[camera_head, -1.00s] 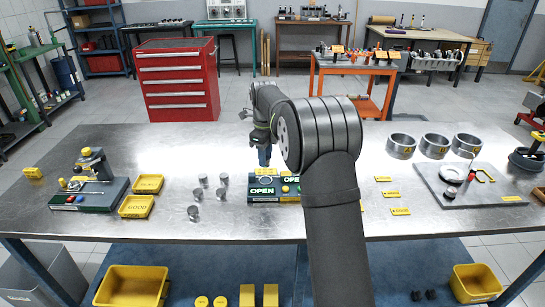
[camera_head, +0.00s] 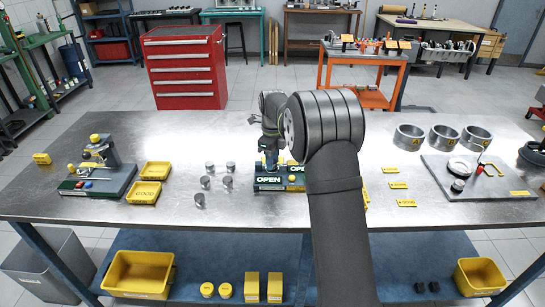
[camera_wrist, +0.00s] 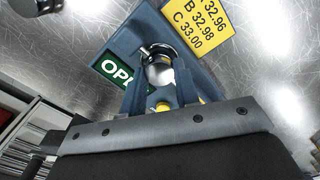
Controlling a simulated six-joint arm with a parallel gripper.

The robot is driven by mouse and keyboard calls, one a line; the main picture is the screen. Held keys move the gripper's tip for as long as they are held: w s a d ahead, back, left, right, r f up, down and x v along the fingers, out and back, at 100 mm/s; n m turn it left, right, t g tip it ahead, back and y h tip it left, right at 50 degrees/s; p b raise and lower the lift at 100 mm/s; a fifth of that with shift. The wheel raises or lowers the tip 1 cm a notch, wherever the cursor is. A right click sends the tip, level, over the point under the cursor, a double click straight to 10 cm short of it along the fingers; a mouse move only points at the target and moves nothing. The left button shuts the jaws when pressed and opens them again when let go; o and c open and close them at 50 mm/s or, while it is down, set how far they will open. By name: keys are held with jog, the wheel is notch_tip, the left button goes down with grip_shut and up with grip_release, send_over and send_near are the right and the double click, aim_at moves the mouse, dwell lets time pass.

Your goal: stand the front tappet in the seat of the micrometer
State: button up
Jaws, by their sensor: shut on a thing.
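Several small grey tappets stand on the steel bench left of centre; the front tappet (camera_head: 199,200) is the nearest of them. My gripper (camera_head: 270,166) is low over a dark blue block (camera_head: 268,184) with green OPEN signs, right of the tappets. In the wrist view my gripper (camera_wrist: 160,82) is shut on a shiny round metal part (camera_wrist: 160,66) at this block; whether it is a tappet or part of the block I cannot tell. A bench instrument (camera_head: 97,168) with a column, yellow knob and coloured buttons stands at the left; it looks like the micrometer.
Two yellow trays (camera_head: 143,193), one marked GOOD, lie between the instrument and the tappets. A yellow size plate (camera_wrist: 200,28) lies by the block. Three metal rings (camera_head: 443,138) and a grey board (camera_head: 470,190) are at the right. Bare bench lies behind the tappets.

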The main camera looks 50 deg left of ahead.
jog(key=o, duration=1)
notch_tip(320, 180, up, 17)
jog(key=shift+r, duration=0.2)
dwell(0.3)
notch_tip(320, 180, down, 18)
jog(key=shift+r, duration=0.6)
